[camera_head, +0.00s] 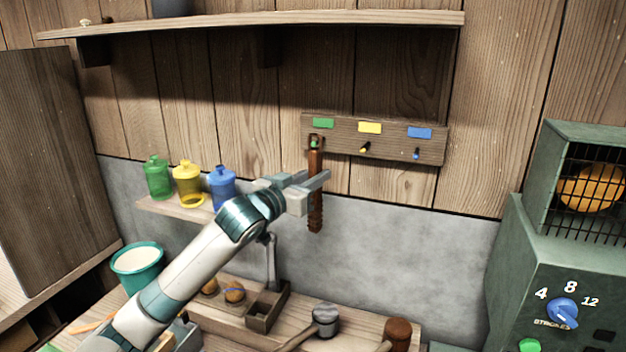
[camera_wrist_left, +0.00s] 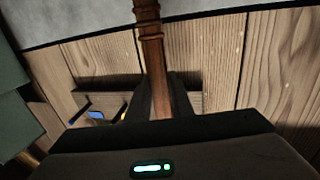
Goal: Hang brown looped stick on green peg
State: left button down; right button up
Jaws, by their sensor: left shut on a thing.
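The brown looped stick (camera_head: 316,215) hangs upright in front of the peg board, its loop at the top. The green peg's tip (camera_head: 314,144) shows inside the loop in the head view, so the loop appears to be around the peg; I cannot tell how far on it sits. My left gripper (camera_head: 311,189) is shut on the stick's middle. In the left wrist view the stick (camera_wrist_left: 150,45) runs between the fingers (camera_wrist_left: 158,98), and the loop is hidden. My right gripper is not in view.
The board (camera_head: 345,146) also carries a yellow peg (camera_head: 365,147) and a blue peg (camera_head: 416,153) to the right. Bottles stand on a small shelf (camera_head: 165,208) at left. A long shelf (camera_head: 260,20) runs above. A green machine (camera_head: 560,265) is at right.

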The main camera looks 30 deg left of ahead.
pick_arm(q)
jog(key=shift+w+a+f, duration=0.1)
jog(key=shift+w+f, duration=0.1)
jog(key=shift+w, duration=0.25)
jog(key=shift+w+a+f, duration=0.1)
jog(key=shift+w+f, duration=0.05)
jog(key=shift+w, duration=0.25)
jog(key=shift+f, duration=0.1)
